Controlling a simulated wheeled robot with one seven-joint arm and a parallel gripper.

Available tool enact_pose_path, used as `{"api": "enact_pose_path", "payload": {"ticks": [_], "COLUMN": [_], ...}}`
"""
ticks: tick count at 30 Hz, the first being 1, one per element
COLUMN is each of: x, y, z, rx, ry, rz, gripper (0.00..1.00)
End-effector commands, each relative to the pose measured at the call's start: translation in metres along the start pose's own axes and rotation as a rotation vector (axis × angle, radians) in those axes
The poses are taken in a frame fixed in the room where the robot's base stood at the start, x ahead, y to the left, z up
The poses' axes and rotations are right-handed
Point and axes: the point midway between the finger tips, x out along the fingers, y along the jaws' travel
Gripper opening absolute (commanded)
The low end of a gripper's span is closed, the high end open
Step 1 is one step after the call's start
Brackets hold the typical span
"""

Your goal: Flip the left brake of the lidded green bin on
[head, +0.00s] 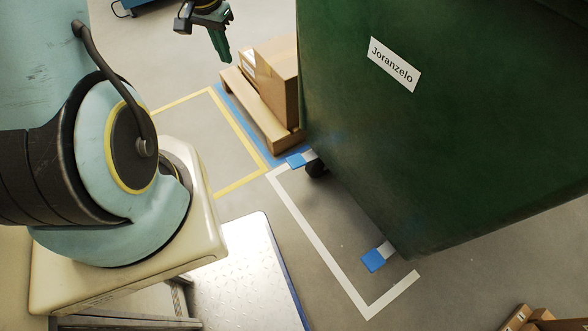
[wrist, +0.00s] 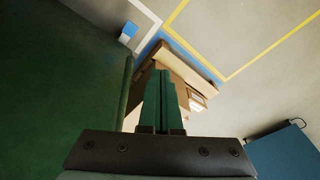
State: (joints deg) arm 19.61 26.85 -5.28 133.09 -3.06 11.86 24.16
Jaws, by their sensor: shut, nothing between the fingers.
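The large green bin (head: 450,130) fills the right of the head view, with a white label reading "Joranzelo" on its side. Its lid is out of view. Two blue brake pedals stick out at its base: the left one (head: 296,160) beside a black caster, the other (head: 374,260) at the nearer corner. The bin's green wall (wrist: 60,90) fills the left of the wrist view, where one blue pedal (wrist: 129,31) shows near the top. My gripper (head: 222,54) is shut and empty, beyond and left of the left pedal, apart from it. Its green fingers (wrist: 161,80) lie together.
Cardboard boxes (head: 277,75) on a wooden pallet (head: 255,115) stand beside the bin, near my gripper. A metal-topped platform (head: 245,275) is at the front. White and yellow floor lines mark bays. Open grey floor lies left of the pedals.

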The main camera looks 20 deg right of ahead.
Motion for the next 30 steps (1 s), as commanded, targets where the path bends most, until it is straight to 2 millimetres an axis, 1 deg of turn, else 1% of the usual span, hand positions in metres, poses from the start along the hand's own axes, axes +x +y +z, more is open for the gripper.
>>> {"api": "enact_pose_path", "payload": {"ticks": [1,2,3,5,6,8,9,11,12,15,18,21,24,30], "x": [0.048,0.065,0.087,0.121,0.144,0.178,0.201,0.233,0.252,0.294,0.324,0.340,0.347,0.346], "y": [0.010,0.015,0.022,0.033,0.041,0.053,0.061,0.074,0.082,0.100,0.114,0.122,0.126,0.127], "z": [-0.002,-0.005,-0.008,-0.014,-0.016,-0.020,-0.022,-0.025,-0.026,-0.027,-0.028,-0.029,-0.029,-0.029], "rx": [0.049,0.077,0.118,0.176,0.216,0.273,0.311,0.366,0.399,0.472,0.525,0.559,0.575,0.579], "ry": [-0.003,0.000,0.002,0.007,0.009,0.014,0.016,0.022,0.025,0.033,0.040,0.045,0.047,0.048], "rz": [0.012,0.016,0.024,0.034,0.042,0.052,0.059,0.069,0.076,0.089,0.098,0.104,0.107,0.108], "gripper": [0.00,0.00,0.00,0.00,0.00,0.00,0.00,0.00,0.00,0.00,0.00,0.00,0.00,0.00]}}
